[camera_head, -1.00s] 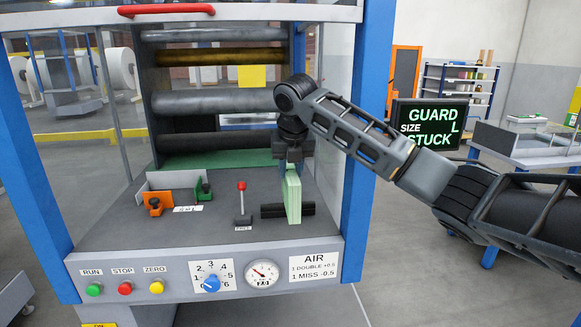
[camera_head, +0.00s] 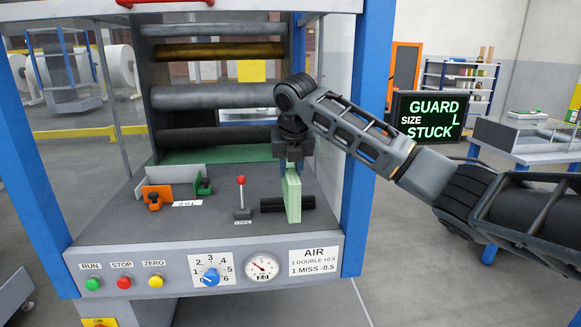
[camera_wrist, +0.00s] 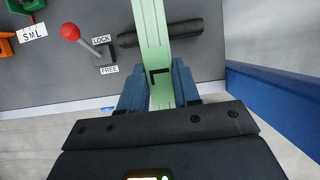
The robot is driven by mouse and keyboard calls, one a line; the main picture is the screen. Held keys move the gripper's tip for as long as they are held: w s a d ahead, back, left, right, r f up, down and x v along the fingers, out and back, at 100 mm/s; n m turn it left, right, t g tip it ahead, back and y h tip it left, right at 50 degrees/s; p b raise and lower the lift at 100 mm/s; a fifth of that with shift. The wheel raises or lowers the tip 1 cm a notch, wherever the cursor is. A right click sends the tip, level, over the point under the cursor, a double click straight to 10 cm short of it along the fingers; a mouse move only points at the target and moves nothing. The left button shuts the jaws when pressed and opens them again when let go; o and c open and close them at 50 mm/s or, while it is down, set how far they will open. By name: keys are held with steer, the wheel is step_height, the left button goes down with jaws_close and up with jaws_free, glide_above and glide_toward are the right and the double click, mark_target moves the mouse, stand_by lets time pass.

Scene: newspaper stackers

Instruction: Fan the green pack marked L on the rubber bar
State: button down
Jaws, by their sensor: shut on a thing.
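The green pack (camera_head: 293,199) stands upright on edge at the black rubber bar (camera_head: 271,205), which shows on both sides of it. In the wrist view the pack (camera_wrist: 154,50) bears a dark L, and the bar (camera_wrist: 183,32) runs crosswise by it. My gripper (camera_head: 291,172) is above the pack, pointing down. In the wrist view its blue fingers (camera_wrist: 158,90) are shut on the pack's two sides. I cannot tell whether the pack's lower edge touches the bar.
A red-knobbed lever (camera_head: 241,198) stands left of the bar, with LOCK and FREE labels. Orange (camera_head: 156,197) and green (camera_head: 203,186) clamps sit further left by an S M L label. A blue post (camera_head: 362,140) is close on the right. The screen (camera_head: 430,119) reads GUARD STUCK, SIZE L.

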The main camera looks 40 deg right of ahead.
mark_target(289, 165)
steer(key=shift+f, duration=0.45)
steer(key=shift+w+d+r, duration=0.1)
steer(key=shift+w, duration=0.05)
stand_by(0.3)
steer(key=shift+w+d+p, duration=0.25)
steer(key=shift+w+p, duration=0.05)
steer(key=shift+w, duration=0.2)
steer(key=shift+w+d, duration=0.1)
steer(key=shift+d, duration=0.05)
steer(key=shift+w+d, duration=0.35)
steer(key=shift+w, duration=0.1)
steer(key=shift+w, duration=0.15)
steer(key=shift+w+d+p, duration=0.4)
steer(key=shift+w, duration=0.05)
steer(key=shift+w, duration=0.1)
